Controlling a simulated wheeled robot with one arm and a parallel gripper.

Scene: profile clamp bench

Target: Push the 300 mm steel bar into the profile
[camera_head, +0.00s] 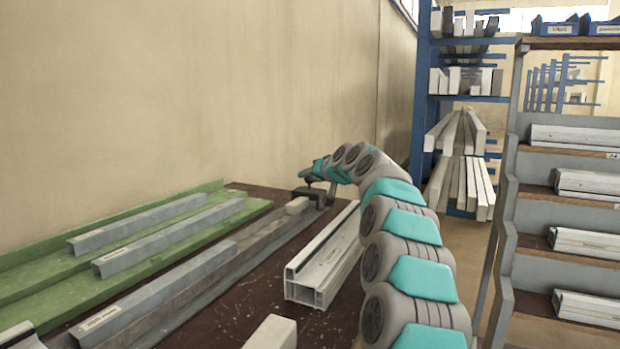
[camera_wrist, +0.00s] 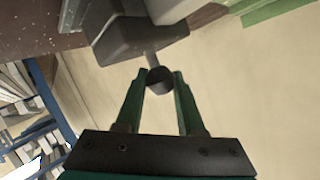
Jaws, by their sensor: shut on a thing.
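My gripper (camera_wrist: 158,80) is shut on a dark round knob (camera_wrist: 160,75) on a thin stem of a dark clamp-like fitting (camera_wrist: 135,38). In the head view that fitting (camera_head: 318,193) is at the far end of the bench, and my gripper there is small and partly hidden by my arm. Two labelled grey steel bars (camera_head: 170,235) (camera_head: 140,222) lie in the green tray. Another labelled grey bar (camera_head: 150,297) lies along a long grey rail on the bench. A white hollow profile (camera_head: 325,262) lies to the right of it. I cannot read the bars' lengths.
The green tray (camera_head: 30,280) runs along the wall. A shelf rack (camera_head: 510,180) with more profiles stands at right. Some dark bench top (camera_head: 250,300) is bare.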

